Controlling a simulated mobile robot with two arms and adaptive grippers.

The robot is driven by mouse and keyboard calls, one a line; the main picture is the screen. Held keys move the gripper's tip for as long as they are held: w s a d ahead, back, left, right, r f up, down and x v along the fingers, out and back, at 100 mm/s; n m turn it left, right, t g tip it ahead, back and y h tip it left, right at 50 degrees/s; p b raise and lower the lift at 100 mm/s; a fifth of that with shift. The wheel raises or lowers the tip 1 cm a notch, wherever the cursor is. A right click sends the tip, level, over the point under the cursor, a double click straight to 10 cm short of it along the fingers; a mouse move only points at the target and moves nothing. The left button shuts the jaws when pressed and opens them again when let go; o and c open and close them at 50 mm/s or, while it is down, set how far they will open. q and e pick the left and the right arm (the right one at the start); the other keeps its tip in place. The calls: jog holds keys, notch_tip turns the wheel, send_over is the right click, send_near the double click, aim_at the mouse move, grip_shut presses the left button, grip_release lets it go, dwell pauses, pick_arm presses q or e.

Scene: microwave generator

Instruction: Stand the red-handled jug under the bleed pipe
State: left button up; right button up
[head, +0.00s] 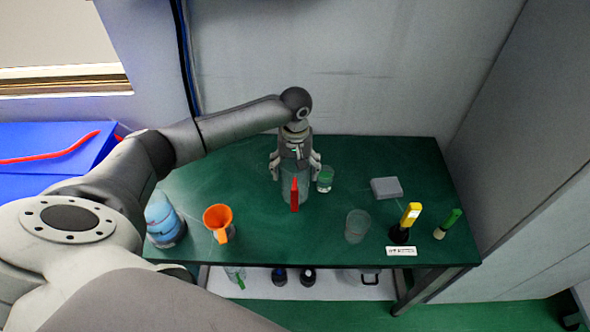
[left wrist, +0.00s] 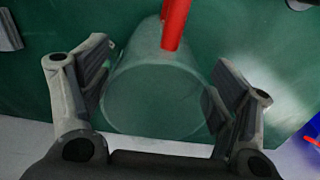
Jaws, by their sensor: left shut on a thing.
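The red-handled jug (head: 286,191) is a clear, see-through vessel with an upright red handle (head: 294,196). It is on or just above the green table, back of the middle; I cannot tell which. My left gripper (head: 296,175) comes down over it from behind, shut on its body with one finger on each side. In the left wrist view the jug's clear body (left wrist: 155,95) fills the space between the fingers, and its red handle (left wrist: 175,25) points to the top. I cannot make out the bleed pipe in either view. My right gripper is not in view.
A clear beaker (head: 325,180) stands close right of the jug. A clear cup (head: 357,226), grey box (head: 386,188), yellow-handled tool (head: 410,214) and green-handled brush (head: 449,222) are at right on the table (head: 255,238).

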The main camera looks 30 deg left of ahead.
pick_arm(q)
jog(key=shift+f, duration=0.5)
jog(key=o, duration=1.3)
jog(key=shift+o, duration=0.2)
